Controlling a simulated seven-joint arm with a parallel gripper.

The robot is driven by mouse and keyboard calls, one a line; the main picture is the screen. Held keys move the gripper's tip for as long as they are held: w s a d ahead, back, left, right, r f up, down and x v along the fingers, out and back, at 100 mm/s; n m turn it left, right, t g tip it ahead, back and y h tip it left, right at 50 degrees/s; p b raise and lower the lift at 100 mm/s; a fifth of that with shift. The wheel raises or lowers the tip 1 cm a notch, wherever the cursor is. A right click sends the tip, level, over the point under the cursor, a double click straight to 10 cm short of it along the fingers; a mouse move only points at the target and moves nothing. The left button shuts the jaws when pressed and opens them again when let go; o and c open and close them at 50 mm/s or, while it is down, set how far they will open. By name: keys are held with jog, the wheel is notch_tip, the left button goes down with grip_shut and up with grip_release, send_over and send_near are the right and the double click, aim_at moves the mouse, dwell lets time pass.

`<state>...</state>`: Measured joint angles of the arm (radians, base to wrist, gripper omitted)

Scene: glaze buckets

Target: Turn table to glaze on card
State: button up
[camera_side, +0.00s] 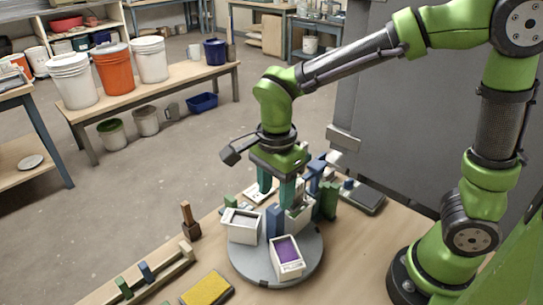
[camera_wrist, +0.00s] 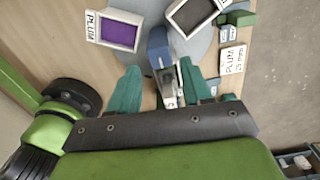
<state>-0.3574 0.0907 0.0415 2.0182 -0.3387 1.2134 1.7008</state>
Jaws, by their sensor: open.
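The grey round turntable (camera_side: 252,273) sits on the wooden table and carries white square buckets. The front bucket (camera_side: 286,258) holds purple glaze; in the wrist view the purple bucket (camera_wrist: 117,33) is labelled PLUM. The left bucket (camera_side: 241,228) holds greyish glaze. A third pale bucket (camera_side: 300,219) is partly hidden behind my gripper. A blue upright block (camera_side: 274,222) stands near the turntable's middle and also shows in the wrist view (camera_wrist: 158,46).
Green and blue blocks (camera_side: 328,200) stand behind the turntable. A grey scale-like device (camera_side: 362,197) lies at the back right. A yellow sponge (camera_side: 206,290), a wooden rack (camera_side: 150,279) and a brush holder (camera_side: 190,228) are at the left. The table right of the turntable is clear.

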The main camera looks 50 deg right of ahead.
aim_at(275, 208)
jog(key=shift+n, duration=0.5)
jog(key=shift+f, duration=2.25)
jog(key=shift+c, duration=0.2)
grip_shut()
jog(key=n, duration=0.6)
jog(key=shift+n, duration=1)
